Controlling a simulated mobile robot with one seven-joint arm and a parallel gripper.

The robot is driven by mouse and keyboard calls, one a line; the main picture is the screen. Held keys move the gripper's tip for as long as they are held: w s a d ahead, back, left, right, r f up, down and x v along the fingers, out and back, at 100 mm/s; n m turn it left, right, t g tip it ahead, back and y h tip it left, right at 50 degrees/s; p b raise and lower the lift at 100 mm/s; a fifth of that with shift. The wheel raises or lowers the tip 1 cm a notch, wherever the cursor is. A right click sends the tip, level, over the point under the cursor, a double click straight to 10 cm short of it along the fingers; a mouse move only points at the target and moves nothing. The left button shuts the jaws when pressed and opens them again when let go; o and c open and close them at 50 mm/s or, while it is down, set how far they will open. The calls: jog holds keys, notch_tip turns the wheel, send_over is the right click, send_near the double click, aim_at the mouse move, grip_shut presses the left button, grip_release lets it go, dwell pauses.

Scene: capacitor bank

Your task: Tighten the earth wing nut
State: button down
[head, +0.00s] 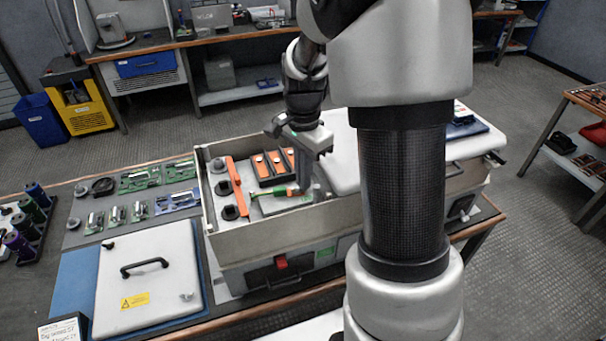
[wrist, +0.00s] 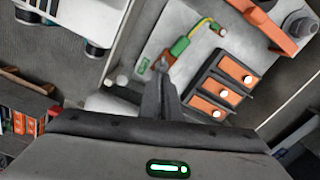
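The earth lead, green and yellow with a green sleeve (head: 269,193), lies on a light plate inside the open cabinet (head: 268,240). In the wrist view its sleeve (wrist: 180,46) ends in a copper-coloured lug at my fingertips. My gripper (head: 304,188) reaches down into the cabinet at the right end of this lead.
Orange-topped black capacitor blocks (head: 270,166) stand close behind the lead. An orange bar (head: 235,185) and dark round terminals are at the left. The cabinet walls surround the work area. A removed cover (head: 150,268) lies at the front left, near several green boards.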

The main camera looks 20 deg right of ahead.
jog(key=shift+a+r, duration=0.1)
jog(key=shift+r, duration=0.05)
jog(key=c, duration=2)
grip_release()
notch_tip(320, 180, up, 17)
jog(key=shift+r+p, duration=0.2)
jog(key=shift+p, duration=0.6)
jog(key=s+a+r+n+t+p, duration=0.1)
jog(key=s+a+r+n+t, duration=0.1)
jog(key=s+n, duration=0.2)
jog(key=s+a+r+n+t+p, duration=0.1)
jog(key=s+a+n+p, duration=0.1)
jog(key=s+n, duration=0.3)
jog(key=s+a+r+n+t+p, duration=0.2)
jog(key=s+n, duration=0.2)
jog(key=s, duration=0.5)
jog(key=shift+s+r+n+t, duration=0.15)
jog(key=shift+r+n+t, duration=0.15)
jog(key=shift+n, duration=0.1)
